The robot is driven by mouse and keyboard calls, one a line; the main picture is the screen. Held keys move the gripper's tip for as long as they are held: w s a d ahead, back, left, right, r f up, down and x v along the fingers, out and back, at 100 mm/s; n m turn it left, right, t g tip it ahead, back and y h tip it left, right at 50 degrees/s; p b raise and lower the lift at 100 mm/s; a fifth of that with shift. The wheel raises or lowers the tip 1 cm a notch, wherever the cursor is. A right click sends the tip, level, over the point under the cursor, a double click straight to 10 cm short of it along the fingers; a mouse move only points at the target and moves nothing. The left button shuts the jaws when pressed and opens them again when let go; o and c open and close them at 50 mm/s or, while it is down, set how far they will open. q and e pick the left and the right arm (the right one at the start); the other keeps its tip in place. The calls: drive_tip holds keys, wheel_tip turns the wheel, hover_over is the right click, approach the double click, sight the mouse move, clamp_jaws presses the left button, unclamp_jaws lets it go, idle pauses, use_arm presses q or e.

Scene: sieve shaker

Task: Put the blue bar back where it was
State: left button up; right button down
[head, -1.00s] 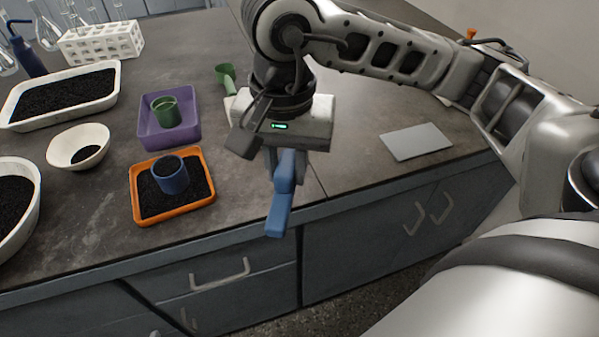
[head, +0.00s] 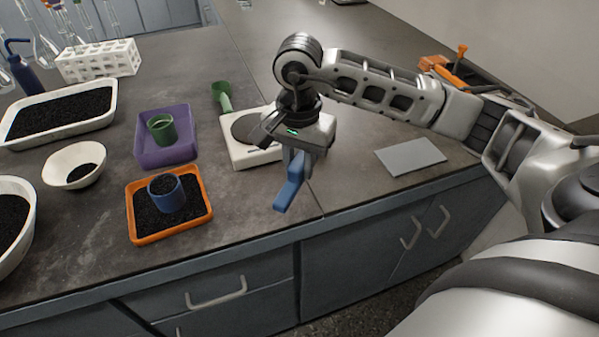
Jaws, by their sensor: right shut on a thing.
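The blue bar (head: 289,189) is held in my right gripper (head: 297,158), which is shut on it. The bar hangs down from the fingers, tilted, over the front part of the bench near the seam in its top. It looks raised above the surface, though its exact height is hard to tell. The gripper body hides the upper part of the bar. My left gripper is not in the head view.
Left of the gripper are a white scale (head: 249,155), a green scoop (head: 222,95), a purple tray (head: 184,152) with a green cup, and an orange tray (head: 143,240) with a blue cup. A grey plate (head: 411,157) lies right. An orange-and-wood item (head: 446,72) stands at the back right.

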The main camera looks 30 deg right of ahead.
sight(300, 176)
drive_tip(key=shift+w+d+f, duration=0.2)
drive_tip(key=shift+w+f, duration=0.05)
drive_tip(key=shift+f, duration=0.2)
wheel_tip(300, 176, down, 3)
drive_tip(key=shift+w+d+f+p, duration=0.1)
drive_tip(key=shift+w+d+p, duration=0.05)
drive_tip(key=shift+p, duration=0.2)
drive_tip(key=shift+f, duration=0.3)
drive_tip(key=c, duration=1.2)
unclamp_jaws()
